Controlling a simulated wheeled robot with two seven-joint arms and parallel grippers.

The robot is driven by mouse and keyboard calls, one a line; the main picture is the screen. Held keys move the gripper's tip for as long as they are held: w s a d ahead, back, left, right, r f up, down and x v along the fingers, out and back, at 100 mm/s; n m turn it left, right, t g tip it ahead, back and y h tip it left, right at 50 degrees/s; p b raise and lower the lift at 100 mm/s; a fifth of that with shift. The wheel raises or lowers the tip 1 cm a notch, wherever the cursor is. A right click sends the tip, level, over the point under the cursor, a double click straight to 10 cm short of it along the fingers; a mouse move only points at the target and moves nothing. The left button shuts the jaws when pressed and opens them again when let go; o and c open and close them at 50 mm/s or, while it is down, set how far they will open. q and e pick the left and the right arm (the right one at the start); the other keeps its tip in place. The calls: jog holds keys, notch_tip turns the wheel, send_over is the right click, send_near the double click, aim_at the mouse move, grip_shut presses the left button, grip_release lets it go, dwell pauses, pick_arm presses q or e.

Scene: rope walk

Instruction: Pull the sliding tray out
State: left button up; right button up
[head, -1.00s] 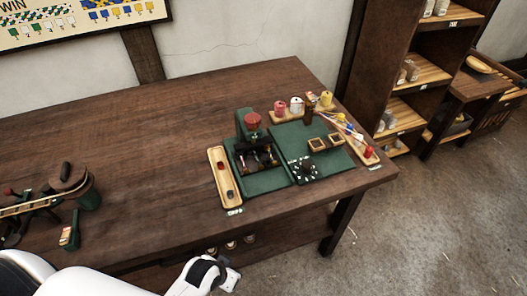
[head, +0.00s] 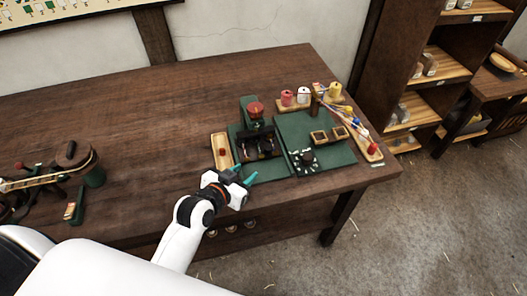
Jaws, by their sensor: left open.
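A narrow light-wood tray (head: 216,143) with a small red item in it lies along the left side of a dark green device (head: 239,140) on the workbench. I cannot tell for sure whether it is the sliding tray. The device has a red round top and a dark open section with small parts. My left gripper (head: 245,174) is open, its teal fingertips just in front of the device's near edge. It hides the near end of the wooden tray. I see no contact, and nothing between the fingers. My right gripper is out of view.
A green board (head: 319,157) with two small wooden frames and a black dial adjoins the device on the right. Spools (head: 303,95) stand behind it. A winding tool (head: 75,158) sits at the bench's left. The middle of the bench (head: 150,130) is clear.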

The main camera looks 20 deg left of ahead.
aim_at(267, 151)
pick_arm(q)
jog(key=x, duration=0.8)
jog(key=r+x, duration=0.1)
jog(key=x, duration=0.3)
jog(key=shift+w, duration=0.6)
jog(key=shift+s, duration=0.1)
grip_shut()
